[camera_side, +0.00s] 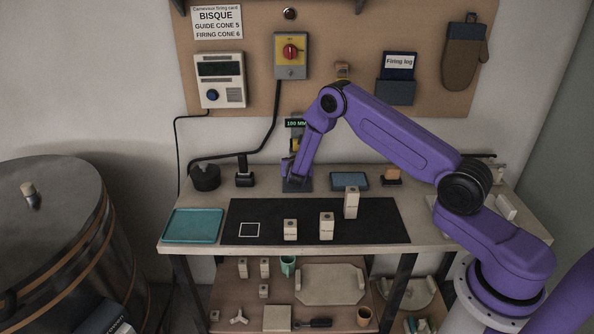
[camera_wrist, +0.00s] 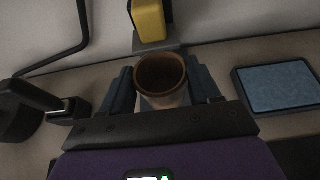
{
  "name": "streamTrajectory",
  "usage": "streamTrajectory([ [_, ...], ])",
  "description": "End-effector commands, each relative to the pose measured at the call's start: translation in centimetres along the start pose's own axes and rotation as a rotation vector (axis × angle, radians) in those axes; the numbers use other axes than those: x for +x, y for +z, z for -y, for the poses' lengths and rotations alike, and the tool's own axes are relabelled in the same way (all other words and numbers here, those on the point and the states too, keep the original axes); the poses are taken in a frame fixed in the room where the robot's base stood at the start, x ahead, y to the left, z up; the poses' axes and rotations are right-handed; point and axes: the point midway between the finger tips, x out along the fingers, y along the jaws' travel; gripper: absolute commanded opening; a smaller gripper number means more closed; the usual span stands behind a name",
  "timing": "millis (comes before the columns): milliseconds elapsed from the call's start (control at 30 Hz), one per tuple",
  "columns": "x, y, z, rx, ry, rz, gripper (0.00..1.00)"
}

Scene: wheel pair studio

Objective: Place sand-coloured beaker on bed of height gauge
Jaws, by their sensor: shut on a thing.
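The sand-coloured beaker (camera_wrist: 163,98) is upright between the two dark fingers of my gripper (camera_wrist: 162,82) in the wrist view, its open brown mouth facing the camera. My gripper is shut on it. In the side view my gripper (camera_side: 295,178) is low at the height gauge (camera_side: 295,123), whose green display reads 100 MM. The gauge's dark bed (camera_side: 301,187) shows around the gripper; the beaker is hidden there by my arm. The gauge's yellow part (camera_wrist: 148,20) is just beyond the beaker. I cannot tell whether the beaker touches the bed.
A blue pad (camera_side: 349,181) lies right of the gauge. A black round object (camera_side: 205,178) and a small black stand (camera_side: 244,179) are at left. Cream blocks (camera_side: 326,227) stand on the black mat (camera_side: 265,211). A teal tray (camera_side: 192,226) is front left.

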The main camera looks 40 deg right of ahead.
Motion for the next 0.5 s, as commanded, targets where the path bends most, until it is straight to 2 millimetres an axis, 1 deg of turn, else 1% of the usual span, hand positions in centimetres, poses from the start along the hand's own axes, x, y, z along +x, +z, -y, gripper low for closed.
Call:
streamTrajectory([
  [100,1.0,0.5,0.1,0.003,-0.002,0.002,0.28],
  [200,1.4,-1.1,0.0,-0.002,0.000,-0.002,0.28],
  [300,1.9,-2.2,0.0,-0.002,0.000,0.000,0.28],
  [400,2.2,-2.7,0.0,0.000,0.000,0.001,0.28],
  [500,2.2,-2.9,0.0,0.001,0.000,0.002,0.28],
])
